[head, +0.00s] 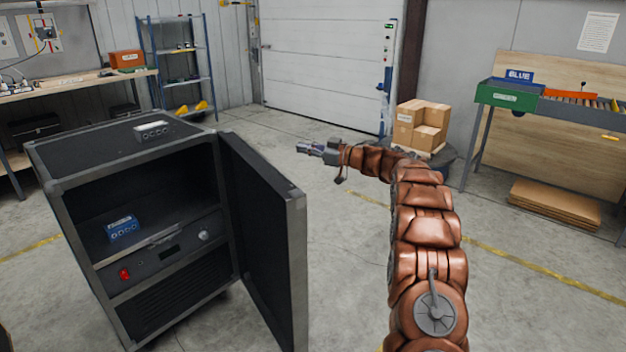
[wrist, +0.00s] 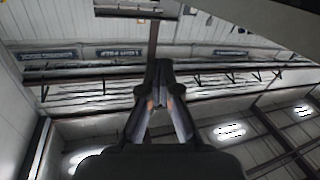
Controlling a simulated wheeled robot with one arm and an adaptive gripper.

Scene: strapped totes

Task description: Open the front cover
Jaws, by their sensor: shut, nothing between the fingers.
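The front cover (head: 268,235) is a dark panel hinged on the right side of a black cabinet (head: 95,155) in the head view. It stands swung wide open, out from the cabinet's front, and the inside shows. My gripper (head: 300,148) is in the air to the right of the cabinet, beyond the cover and apart from it. Its fingers are shut and empty. In the wrist view the closed fingertips (wrist: 160,75) point up toward the ceiling, and neither the cover nor the cabinet can be made out for sure there.
A blue box (head: 122,228) sits on the cabinet's inner shelf, and a grey box (head: 153,131) lies on its top. A red knob (head: 125,274) shows on the panel below. Cardboard boxes (head: 420,125) and a workbench (head: 545,120) stand behind my arm. Open floor lies around.

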